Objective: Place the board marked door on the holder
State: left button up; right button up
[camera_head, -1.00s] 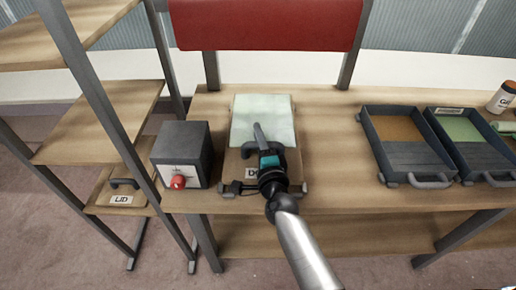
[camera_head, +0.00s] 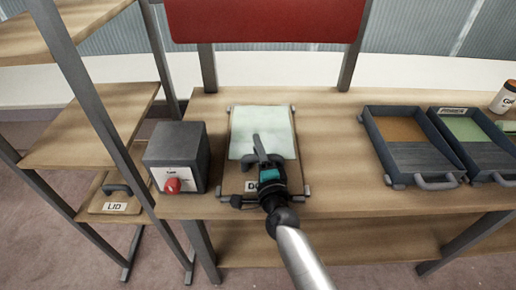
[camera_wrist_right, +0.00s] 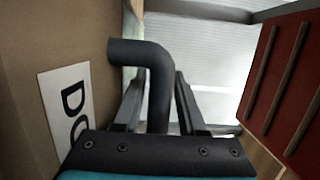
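The board marked with a label starting "DO" (camera_head: 235,186) lies flat on the workbench, with corner fittings (camera_head: 307,192) at its edges that look like the holder. A pale green area (camera_head: 262,120) covers its far part; whether this is a sheet or a coating I cannot tell. My right gripper (camera_head: 262,158) is over the board at its dark handle. In the right wrist view the handle (camera_wrist_right: 155,85) stands between the two fingers (camera_wrist_right: 158,105), close to both; contact is unclear. The rest of the label is hidden by the gripper. My left gripper is out of view.
A grey box with a red knob (camera_head: 172,186) stands just left of the board. Dark trays (camera_head: 412,160) sit to the right. A board marked LID (camera_head: 117,208) lies on the left shelf rack. The bench between board and trays is clear.

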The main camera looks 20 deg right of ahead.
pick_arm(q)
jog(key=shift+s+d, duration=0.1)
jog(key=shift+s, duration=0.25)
pick_arm(e)
jog(key=shift+o, duration=1.1)
jog(key=shift+s+r, duration=0.1)
jog(key=s, duration=0.3)
jog(key=s+p, duration=0.1)
jog(key=s, duration=0.6)
jog(key=shift+s+a, duration=0.15)
jog(key=shift+a, duration=0.1)
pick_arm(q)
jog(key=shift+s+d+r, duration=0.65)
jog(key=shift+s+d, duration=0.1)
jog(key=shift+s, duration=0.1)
pick_arm(e)
jog(key=shift+s, duration=0.75)
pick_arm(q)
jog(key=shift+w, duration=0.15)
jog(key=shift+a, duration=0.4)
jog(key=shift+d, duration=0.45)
